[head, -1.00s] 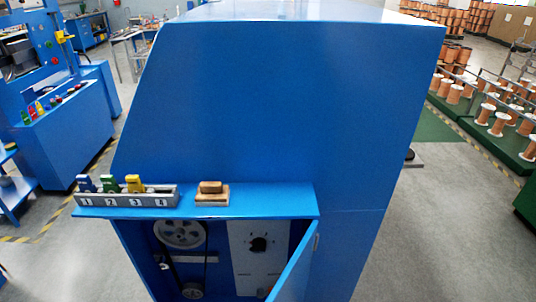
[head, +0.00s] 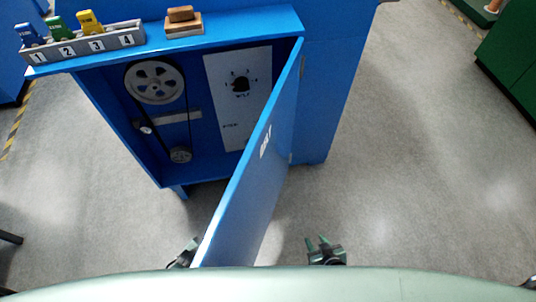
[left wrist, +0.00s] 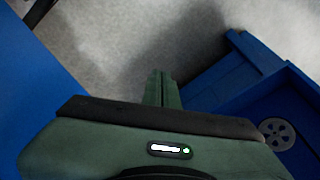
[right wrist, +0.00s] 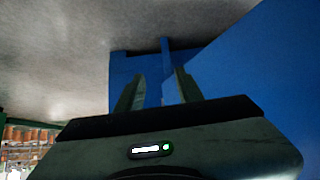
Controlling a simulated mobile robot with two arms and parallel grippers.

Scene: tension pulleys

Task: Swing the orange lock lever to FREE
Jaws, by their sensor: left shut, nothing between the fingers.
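I cannot make out the orange lock lever in any view now; the open door may hide it. A pale control panel (head: 225,80) with a black knob (head: 240,85) sits inside the open blue cabinet, and the blue door (head: 245,190) covers part of its right side. My left gripper (head: 184,252) shows small and dark at the left of the door's near end. In the left wrist view its fingers (left wrist: 162,78) are together and empty. My right gripper (head: 317,241) is right of the door. In the right wrist view its fingers (right wrist: 159,80) are apart with nothing between them.
A large pulley (head: 154,82) and a small pulley (head: 180,155) with a black belt are inside the cabinet. On the shelf above stand a numbered rack (head: 82,43) with several coloured tags and a wooden block (head: 182,26). Floor is clear right of the door.

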